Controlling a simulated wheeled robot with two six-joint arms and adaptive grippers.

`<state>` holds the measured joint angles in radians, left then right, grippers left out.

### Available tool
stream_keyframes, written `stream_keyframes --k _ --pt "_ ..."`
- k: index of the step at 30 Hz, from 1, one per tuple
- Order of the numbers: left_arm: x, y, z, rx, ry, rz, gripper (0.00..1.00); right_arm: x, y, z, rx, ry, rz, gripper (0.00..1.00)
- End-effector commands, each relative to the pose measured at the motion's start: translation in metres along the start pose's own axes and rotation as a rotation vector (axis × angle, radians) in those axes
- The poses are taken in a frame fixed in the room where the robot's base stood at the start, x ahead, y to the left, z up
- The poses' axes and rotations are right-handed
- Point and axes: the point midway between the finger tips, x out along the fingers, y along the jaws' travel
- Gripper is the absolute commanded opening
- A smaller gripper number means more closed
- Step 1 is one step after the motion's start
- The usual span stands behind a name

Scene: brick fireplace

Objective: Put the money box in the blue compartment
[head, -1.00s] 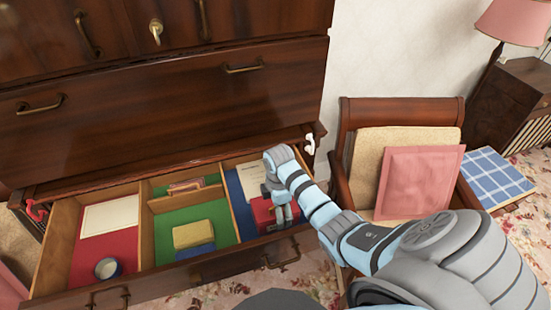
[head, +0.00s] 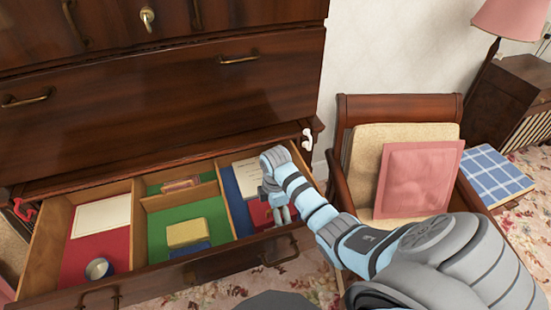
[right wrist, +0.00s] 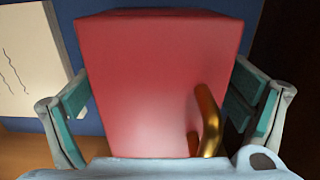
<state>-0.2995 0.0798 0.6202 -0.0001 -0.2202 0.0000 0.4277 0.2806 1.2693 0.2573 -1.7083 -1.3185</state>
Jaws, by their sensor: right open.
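The red money box (head: 260,213) sits in the blue compartment (head: 232,197) at the right end of the open drawer. In the right wrist view the red box (right wrist: 155,75) fills the middle, with a brass handle (right wrist: 208,120) on its near right side. My right gripper (head: 281,213) is open over the box; its fingers (right wrist: 160,108) stand on either side of it. I cannot tell whether the pads touch it. The gripper hides part of the box in the head view. My left gripper is not in view.
A paper (head: 248,177) lies in the blue compartment behind the box. The green middle compartment (head: 212,212) holds a yellow block (head: 187,232); the red left one (head: 105,247) holds a paper and a round tin (head: 97,268). A chair (head: 395,115) stands right of the drawer.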

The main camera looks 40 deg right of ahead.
Motion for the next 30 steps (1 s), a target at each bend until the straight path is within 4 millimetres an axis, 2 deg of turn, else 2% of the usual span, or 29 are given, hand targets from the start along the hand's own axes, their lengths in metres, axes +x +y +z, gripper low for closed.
stream_keyframes --k 5,12,15,18,30 --pt "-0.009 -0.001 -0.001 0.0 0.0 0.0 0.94 -0.032 0.001 0.0 -0.001 0.001 0.006 0.95" --pt "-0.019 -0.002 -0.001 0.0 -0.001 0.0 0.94 -0.099 0.002 0.0 0.0 0.001 0.005 0.95" --pt "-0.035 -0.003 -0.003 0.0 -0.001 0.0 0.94 -0.119 0.0 0.0 0.001 0.001 0.0 0.95" --pt "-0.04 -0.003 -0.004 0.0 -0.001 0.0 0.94 -0.125 0.0 0.0 0.001 0.001 0.0 0.95" --pt "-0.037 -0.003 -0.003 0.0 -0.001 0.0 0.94 -0.121 0.0 0.0 0.001 0.0 0.0 0.95"
